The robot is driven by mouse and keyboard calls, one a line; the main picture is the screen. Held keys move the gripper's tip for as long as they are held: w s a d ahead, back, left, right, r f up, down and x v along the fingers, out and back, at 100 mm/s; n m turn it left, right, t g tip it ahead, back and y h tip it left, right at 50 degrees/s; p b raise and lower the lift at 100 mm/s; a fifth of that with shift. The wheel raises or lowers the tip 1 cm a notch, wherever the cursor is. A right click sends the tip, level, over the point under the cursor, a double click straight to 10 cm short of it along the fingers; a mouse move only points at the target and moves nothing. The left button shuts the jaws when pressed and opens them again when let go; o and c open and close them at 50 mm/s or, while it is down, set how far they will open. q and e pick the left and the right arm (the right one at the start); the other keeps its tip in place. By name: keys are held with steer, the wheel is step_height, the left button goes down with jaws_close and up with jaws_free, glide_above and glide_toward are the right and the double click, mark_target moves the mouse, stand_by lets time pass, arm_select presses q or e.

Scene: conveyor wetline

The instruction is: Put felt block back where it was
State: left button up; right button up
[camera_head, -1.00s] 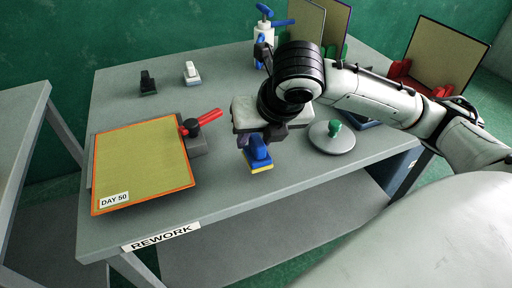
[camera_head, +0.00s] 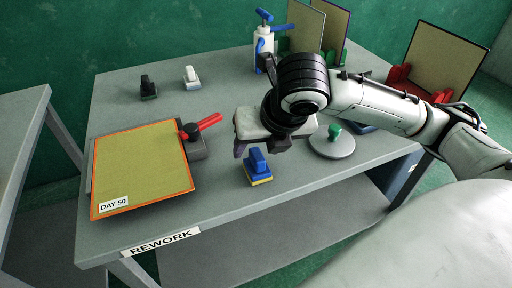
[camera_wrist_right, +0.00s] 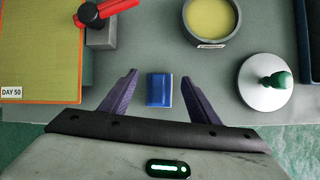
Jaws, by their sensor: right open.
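A small block with a blue grip and a yellow base (camera_head: 258,176) stands upright on the grey table near its front edge. It also shows in the right wrist view as a blue block (camera_wrist_right: 160,90), between the fingers and touching neither. My right gripper (camera_head: 262,150) is open and empty, just behind and above the block in the head view. Two similar blocks, one black (camera_head: 148,86) and one white (camera_head: 192,76), stand at the back left. I cannot tell from the pictures which is the felt block. My left gripper is not in view.
A framed yellow screen (camera_head: 140,165) marked DAY 50 lies at the left beside a red-handled clamp (camera_head: 195,140). A white disc with a green knob (camera_head: 332,145) is right of the block. The wrist view shows a round bowl (camera_wrist_right: 235,40) behind. Front table around the block is clear.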

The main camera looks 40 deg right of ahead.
steer(key=p+v, duration=0.2)
steer(key=v, duration=0.7)
steer(key=shift+r, duration=0.35)
